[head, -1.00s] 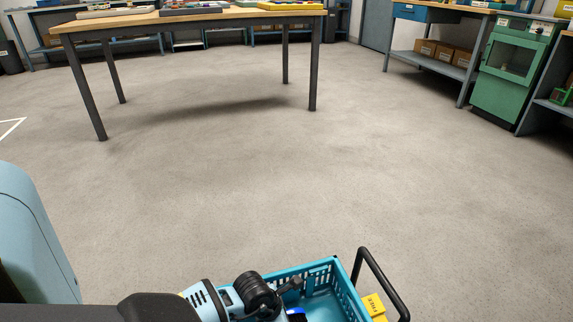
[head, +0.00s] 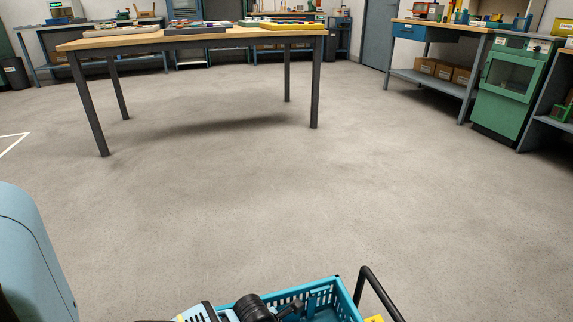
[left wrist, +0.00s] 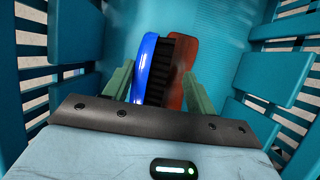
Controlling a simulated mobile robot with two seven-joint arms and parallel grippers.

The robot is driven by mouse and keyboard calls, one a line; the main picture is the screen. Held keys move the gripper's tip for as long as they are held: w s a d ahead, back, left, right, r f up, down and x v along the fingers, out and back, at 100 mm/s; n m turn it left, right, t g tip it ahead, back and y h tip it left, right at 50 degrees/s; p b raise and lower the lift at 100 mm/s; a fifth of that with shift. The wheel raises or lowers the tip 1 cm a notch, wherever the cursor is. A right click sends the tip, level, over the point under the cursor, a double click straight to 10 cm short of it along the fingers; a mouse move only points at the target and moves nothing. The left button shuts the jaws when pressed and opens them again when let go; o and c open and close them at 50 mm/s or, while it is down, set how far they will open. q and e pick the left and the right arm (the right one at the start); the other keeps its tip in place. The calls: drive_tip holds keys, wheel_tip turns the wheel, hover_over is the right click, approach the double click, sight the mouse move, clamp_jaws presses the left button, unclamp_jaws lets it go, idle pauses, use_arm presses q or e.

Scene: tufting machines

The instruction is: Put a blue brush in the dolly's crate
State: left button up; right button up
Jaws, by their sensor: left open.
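The dolly's turquoise crate (head: 322,287) is at the bottom of the head view, cut off by the frame edge. Its slatted wall (left wrist: 75,33) also shows in the left wrist view. Inside it, near the crate floor, are a blue brush back (left wrist: 146,66), dark bristles, and a red-brown brush back (left wrist: 183,72) side by side. I cannot tell whether these are one brush or two. My left gripper (left wrist: 157,88) is open, with its green fingers on either side of them. Whether the brush touches the floor is unclear. My right gripper is not in view.
A black dolly handle (head: 378,292) rises at the crate's right. A wooden-topped table (head: 190,41) with trays stands ahead. A green cabinet (head: 503,85) and a workbench (head: 432,28) stand at the right. The floor between is clear.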

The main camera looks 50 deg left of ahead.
use_arm(q)
drive_tip(key=p+v, duration=0.6)
drive_tip(key=v, duration=0.7)
drive_tip(key=shift+w+r, duration=0.15)
drive_tip(key=shift+d, duration=0.15)
idle(0.6)
